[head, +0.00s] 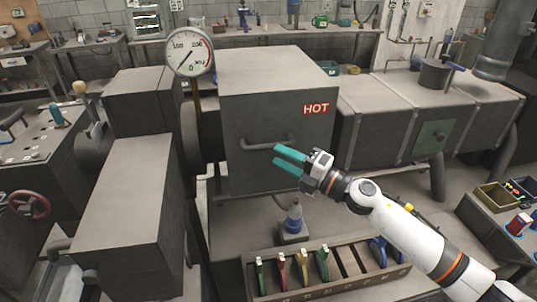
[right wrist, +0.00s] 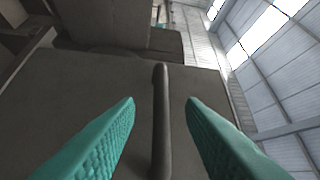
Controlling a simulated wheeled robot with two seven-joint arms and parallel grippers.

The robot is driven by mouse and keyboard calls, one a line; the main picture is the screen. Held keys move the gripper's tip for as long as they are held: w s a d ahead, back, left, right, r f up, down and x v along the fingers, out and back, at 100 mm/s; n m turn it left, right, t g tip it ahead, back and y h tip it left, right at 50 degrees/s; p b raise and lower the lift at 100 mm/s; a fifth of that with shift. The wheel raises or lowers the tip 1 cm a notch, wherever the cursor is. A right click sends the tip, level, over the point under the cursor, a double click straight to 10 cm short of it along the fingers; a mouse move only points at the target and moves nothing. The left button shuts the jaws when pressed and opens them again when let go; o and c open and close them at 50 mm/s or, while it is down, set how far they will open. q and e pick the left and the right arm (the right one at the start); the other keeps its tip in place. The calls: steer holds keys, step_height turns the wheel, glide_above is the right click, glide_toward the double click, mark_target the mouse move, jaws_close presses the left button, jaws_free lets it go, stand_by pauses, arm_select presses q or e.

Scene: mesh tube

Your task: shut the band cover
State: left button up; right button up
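The band cover appears to be the large grey box front (head: 255,110) with a red HOT sign (head: 316,109), in the middle of the head view. A dark bar handle (head: 262,145) runs across its front. My right gripper (head: 276,155) is at the right part of this handle, its two teal fingers pointing left. In the right wrist view, the handle (right wrist: 160,120) lies between the open fingers (right wrist: 160,104), with a gap on each side. I cannot tell whether the cover stands slightly ajar. My left gripper is not in view.
A round dial gauge (head: 190,53) stands left of the box. Grey ducting (head: 375,110) extends right. Bins (head: 495,196) sit at the far right.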

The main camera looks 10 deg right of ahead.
steer(key=b+v, duration=0.1)
steer(key=v, duration=0.4)
steer(key=shift+s+d+b, duration=0.2)
steer(key=shift+s+b, duration=0.1)
steer(key=shift+b, duration=0.05)
steer(key=shift+f, duration=0.1)
